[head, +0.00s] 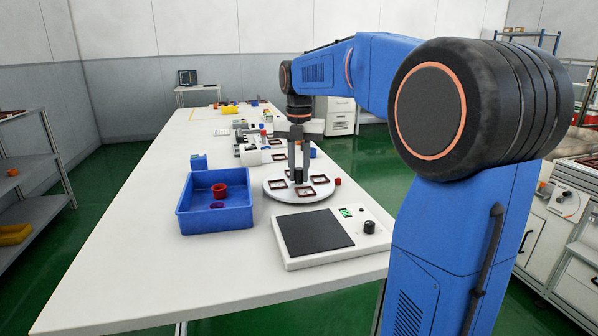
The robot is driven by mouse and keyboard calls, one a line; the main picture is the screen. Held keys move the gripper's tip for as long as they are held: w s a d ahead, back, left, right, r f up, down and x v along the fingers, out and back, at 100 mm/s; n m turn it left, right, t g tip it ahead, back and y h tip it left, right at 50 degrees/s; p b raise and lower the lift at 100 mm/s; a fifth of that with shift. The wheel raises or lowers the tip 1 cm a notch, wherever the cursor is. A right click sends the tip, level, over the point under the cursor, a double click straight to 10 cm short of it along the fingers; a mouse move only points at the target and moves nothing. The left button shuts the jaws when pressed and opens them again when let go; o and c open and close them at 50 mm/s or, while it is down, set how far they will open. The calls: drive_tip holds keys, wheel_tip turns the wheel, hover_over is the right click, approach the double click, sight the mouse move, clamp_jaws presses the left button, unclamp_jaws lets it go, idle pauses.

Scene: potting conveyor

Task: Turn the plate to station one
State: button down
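The round white plate (285,195) lies on the table, with several dark square nests near its rim. Some nests are partly hidden by my gripper. My gripper (298,178) points straight down over the middle of the plate, its dark fingertips at or just above the plate's centre. Whether the fingers are open or closed on something there is too small to tell. No clear station number shows on the plate.
A flat device with a black pad (313,232) and knob sits in front. A small red piece (337,181) lies at the plate's right. Equipment (256,157) stands behind. The table's left side is clear.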

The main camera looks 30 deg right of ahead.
sight(299, 169)
drive_tip(key=c, duration=1.8)
unclamp_jaws()
drive_tip(key=shift+c, duration=0.2)
drive_tip(key=shift+r, duration=0.15)
wheel_tip(299, 169, up, 17)
